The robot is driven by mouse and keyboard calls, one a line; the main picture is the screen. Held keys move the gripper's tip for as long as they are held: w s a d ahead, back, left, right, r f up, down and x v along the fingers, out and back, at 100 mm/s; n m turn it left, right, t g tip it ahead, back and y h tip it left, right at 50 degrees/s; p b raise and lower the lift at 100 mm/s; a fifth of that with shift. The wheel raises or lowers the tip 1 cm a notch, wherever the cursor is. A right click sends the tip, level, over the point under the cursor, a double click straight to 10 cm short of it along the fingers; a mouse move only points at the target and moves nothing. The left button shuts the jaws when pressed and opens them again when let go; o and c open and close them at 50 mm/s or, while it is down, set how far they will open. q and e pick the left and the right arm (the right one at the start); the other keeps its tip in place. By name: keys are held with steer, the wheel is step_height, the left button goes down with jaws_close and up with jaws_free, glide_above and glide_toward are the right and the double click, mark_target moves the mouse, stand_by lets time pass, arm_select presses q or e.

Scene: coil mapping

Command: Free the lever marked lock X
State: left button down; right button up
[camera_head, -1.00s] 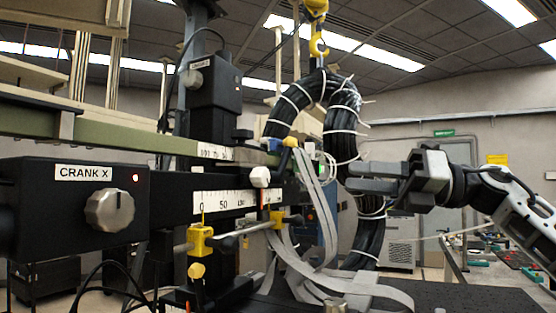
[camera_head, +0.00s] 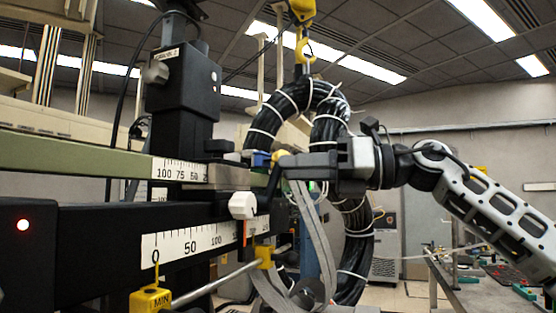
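No label reading "lock X" is legible, so I cannot tell for sure which part is the lock X lever. A short dark lever with a yellow knob (camera_head: 280,156) stands at the right end of the green rail. A white faceted knob (camera_head: 243,205) sits lower left of it, on the black beam. My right gripper (camera_head: 288,163) reaches in from the right with its fingertips at the yellow-knobbed lever, overlapping it in view. Whether they touch or grip it is unclear, and the finger gap is hidden. My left gripper is not in view.
A thick black cable coil (camera_head: 354,215) hangs from a yellow hook (camera_head: 301,45) just behind my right gripper. Grey ribbon cables (camera_head: 312,232) hang below it. A scale (camera_head: 190,243), a metal rod and a yellow MIN marker (camera_head: 150,300) are at lower left. A bench stands at right.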

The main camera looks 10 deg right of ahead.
mark_target(273, 180)
steer(key=shift+p+x, duration=0.35)
steer(key=shift+x, duration=1.4)
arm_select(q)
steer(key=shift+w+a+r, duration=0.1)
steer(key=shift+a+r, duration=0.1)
